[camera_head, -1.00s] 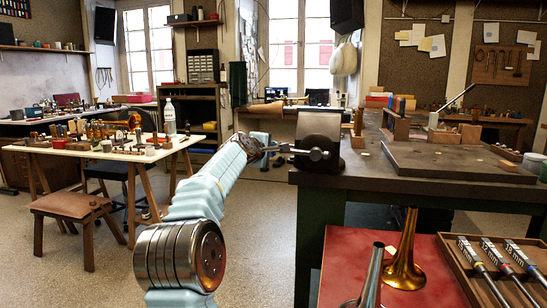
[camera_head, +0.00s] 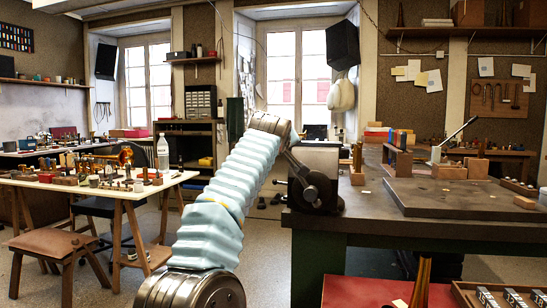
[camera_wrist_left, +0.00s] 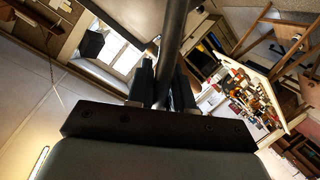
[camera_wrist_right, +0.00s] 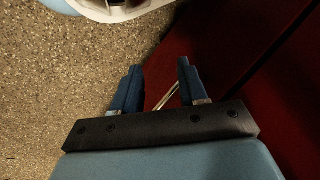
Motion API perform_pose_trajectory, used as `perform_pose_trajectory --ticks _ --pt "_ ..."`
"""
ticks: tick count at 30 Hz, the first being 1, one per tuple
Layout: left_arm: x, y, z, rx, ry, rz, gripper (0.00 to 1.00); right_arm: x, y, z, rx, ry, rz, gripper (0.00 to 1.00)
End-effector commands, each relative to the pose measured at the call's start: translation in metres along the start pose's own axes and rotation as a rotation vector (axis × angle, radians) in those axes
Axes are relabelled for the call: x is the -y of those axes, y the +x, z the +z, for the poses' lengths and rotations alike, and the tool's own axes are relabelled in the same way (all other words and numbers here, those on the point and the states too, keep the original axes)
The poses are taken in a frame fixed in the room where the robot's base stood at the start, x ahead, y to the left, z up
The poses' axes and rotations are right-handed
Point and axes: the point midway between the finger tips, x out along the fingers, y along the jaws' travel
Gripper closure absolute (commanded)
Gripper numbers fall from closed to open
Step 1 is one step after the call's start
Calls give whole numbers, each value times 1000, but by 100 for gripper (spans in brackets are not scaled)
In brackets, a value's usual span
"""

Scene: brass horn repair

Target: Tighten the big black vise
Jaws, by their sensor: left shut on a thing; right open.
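The big black vise (camera_head: 322,187) is fixed at the left end of the dark workbench (camera_head: 420,230); its round dark face points toward me. My left gripper (camera_head: 297,165) reaches it from the upper left, with the wrist above the vise's front. In the left wrist view, the left fingers (camera_wrist_left: 162,88) are closed around a dark round bar (camera_wrist_left: 174,40), the vise handle. The exact contact is partly hidden by the fingers. My right gripper (camera_wrist_right: 160,85) shows only in its wrist view, open, with its fingers apart, away from the vise.
A flat dark board (camera_head: 465,198) and small wooden blocks lie on the bench right of the vise. A tray of tools (camera_head: 500,297) is at the lower right. A white table (camera_head: 100,190) with many small parts and a stool (camera_head: 55,240) stand left. Floor between is open.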

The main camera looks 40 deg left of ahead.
Motion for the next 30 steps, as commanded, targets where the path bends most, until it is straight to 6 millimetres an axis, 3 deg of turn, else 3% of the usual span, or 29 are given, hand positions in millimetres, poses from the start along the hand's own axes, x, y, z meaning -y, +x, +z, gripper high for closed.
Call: perform_pose_trajectory --ticks 3,15,30 --pt "-19 -2 5 -12 111 -15 100 1 -3 0 0 -1 0 57" --pt "-63 -8 21 -78 447 -72 100 2 -3 0 0 -1 -1 57" --pt "-86 -10 38 -115 649 -107 100 0 0 0 0 -1 0 57"
